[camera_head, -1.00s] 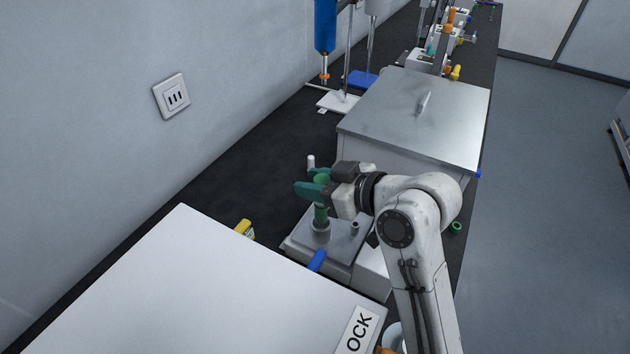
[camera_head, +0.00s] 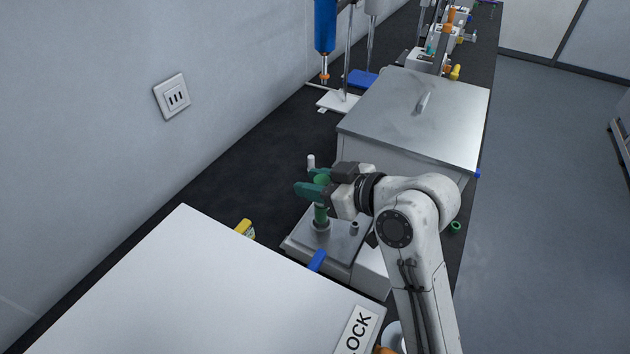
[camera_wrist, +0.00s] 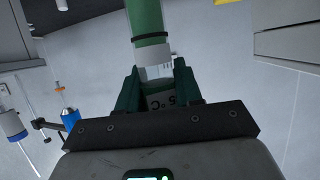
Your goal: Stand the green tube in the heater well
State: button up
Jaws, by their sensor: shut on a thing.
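The green tube (camera_head: 321,213) stands upright with its lower end at the round collar of the heater well (camera_head: 321,229). The collar hides its bottom, so how deep it sits cannot be seen. My gripper (camera_head: 312,184) is shut on the upper part of the tube, its green fingers reaching in from the right. In the wrist view the tube (camera_wrist: 149,25) shows a green part with a dark ring and a clear section between the fingers (camera_wrist: 158,88). The heater (camera_head: 340,245) is a grey block with a flat top and a small knob.
A large white box (camera_head: 200,290) stands in front of the heater, and a metal lidded bath (camera_head: 415,115) stands behind it. A yellow item (camera_head: 245,229) lies to the left. A green ring (camera_head: 455,227) lies near the bench's right edge. Dark bench (camera_head: 225,180) along the wall is clear.

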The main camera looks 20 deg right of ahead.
jog(key=shift+f+b, duration=1.85)
jog(key=shift+f, duration=0.8)
jog(key=o, duration=1.1)
jog(key=v, duration=1.1)
jog(key=shift+a+b, duration=0.1)
jog(key=shift+b, duration=0.3)
jog(key=shift+r, duration=0.1)
